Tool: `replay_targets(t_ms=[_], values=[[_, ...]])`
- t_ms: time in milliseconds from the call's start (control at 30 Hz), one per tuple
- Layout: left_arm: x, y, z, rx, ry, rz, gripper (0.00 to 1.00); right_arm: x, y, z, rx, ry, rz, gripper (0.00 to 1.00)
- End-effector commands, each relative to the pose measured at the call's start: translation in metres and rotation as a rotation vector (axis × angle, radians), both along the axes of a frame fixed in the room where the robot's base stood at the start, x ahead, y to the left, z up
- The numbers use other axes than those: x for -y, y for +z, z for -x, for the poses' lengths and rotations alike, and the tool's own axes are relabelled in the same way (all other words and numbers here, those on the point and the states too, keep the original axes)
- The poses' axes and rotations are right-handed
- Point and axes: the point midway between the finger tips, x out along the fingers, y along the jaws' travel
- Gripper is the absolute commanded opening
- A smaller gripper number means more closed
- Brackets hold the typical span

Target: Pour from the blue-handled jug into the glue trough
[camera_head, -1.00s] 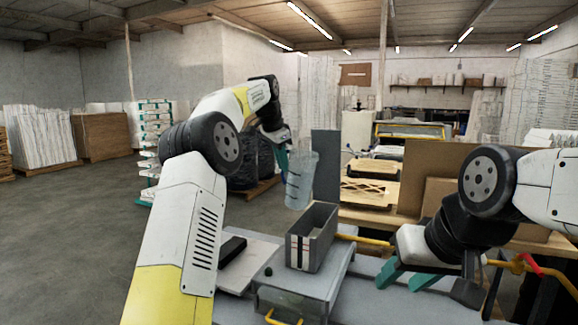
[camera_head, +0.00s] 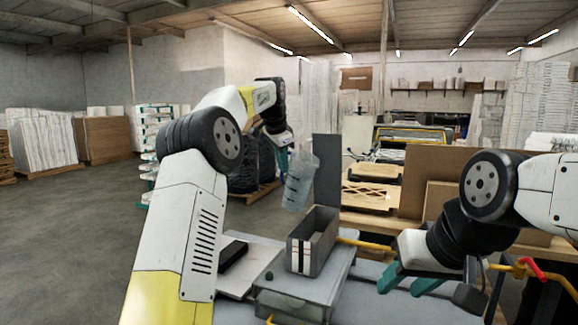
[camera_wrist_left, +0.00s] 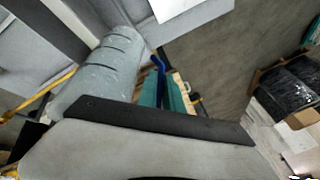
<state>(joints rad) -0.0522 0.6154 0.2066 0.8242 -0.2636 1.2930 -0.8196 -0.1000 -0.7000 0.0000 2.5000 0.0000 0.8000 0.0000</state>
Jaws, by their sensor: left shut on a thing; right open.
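The clear jug (camera_head: 299,184) with dark marks on its side is held up in the air, slightly tilted, above and to the left of the glue trough. My left gripper (camera_head: 286,155) is shut on its blue handle; the handle (camera_wrist_left: 158,66) and the jug's body (camera_wrist_left: 105,70) also show in the left wrist view. The glue trough (camera_head: 299,258) is a grey open box with white stripes on its front, standing on a grey machine top. The jug's contents cannot be made out. My right gripper (camera_head: 408,283) is open and empty, at the right of the trough.
A black block (camera_head: 233,255) lies on a pale plate left of the trough. A yellow rail (camera_head: 362,244) runs right behind the trough. A grey upright panel (camera_head: 326,175) stands behind the jug. A brown board (camera_head: 450,172) stands at the right.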

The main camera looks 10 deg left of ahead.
Motion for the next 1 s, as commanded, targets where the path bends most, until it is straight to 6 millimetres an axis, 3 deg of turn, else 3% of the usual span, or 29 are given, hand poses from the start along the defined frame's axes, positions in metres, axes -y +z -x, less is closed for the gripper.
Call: replay_targets(t_ms=[1000], values=[[-0.0003, 0.0072, -0.0005, 0.067, 0.0, -0.075, 0.0, 0.0, 0.0, 0.0, 0.0, 0.0, 0.0, 0.44]])
